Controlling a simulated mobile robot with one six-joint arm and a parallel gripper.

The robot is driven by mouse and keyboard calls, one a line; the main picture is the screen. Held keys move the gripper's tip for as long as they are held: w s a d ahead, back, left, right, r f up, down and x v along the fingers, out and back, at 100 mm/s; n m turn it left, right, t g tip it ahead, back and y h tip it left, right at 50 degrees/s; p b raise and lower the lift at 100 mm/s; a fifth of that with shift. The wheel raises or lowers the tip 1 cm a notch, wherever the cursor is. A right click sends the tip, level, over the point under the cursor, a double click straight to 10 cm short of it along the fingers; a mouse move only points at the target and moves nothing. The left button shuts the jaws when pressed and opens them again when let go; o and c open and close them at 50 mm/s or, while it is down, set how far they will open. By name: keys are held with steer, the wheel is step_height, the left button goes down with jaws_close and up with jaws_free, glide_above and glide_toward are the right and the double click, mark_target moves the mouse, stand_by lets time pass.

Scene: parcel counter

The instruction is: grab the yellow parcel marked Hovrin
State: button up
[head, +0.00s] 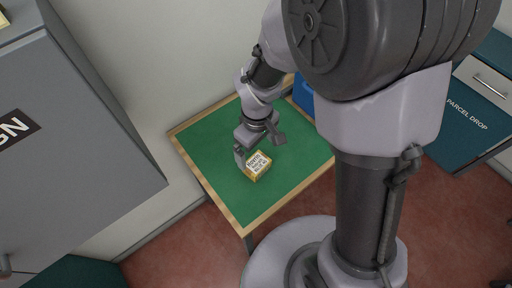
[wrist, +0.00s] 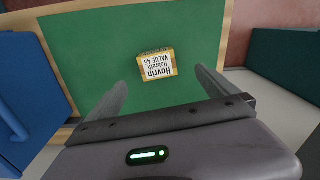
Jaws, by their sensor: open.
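The yellow parcel (head: 257,167) has a white label and lies on the green top of a small wood-edged table (head: 240,206). In the wrist view the parcel (wrist: 157,66) shows its label upside down, with Hovrin, Hobrath and VALUE 45 on it. My gripper (head: 258,152) is over the table, close to the parcel. In the wrist view my gripper (wrist: 158,88) is open, its two fingers apart. The parcel shows beyond and between the fingertips, with nothing held. I cannot tell the exact height gap.
A blue object (head: 303,95) stands at the table's back right corner. A grey cabinet (head: 70,150) with a sign is at the left. A blue unit marked PARCEL DROP (head: 472,112) stands at the right. The green top around the parcel is clear.

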mark_target(257, 163)
step_height(257, 163, down, 7)
steer(key=shift+b, duration=1.15)
steer(key=f+b, duration=0.2)
steer(key=f, duration=0.1)
steer(key=f+b, duration=0.1)
steer(key=f, duration=0.1)
steer(key=shift+w+f, duration=0.1)
steer(key=shift+w, duration=0.3)
steer(key=shift+r, duration=0.2)
steer(key=c, duration=1.6)
steer(key=shift+p, duration=0.3)
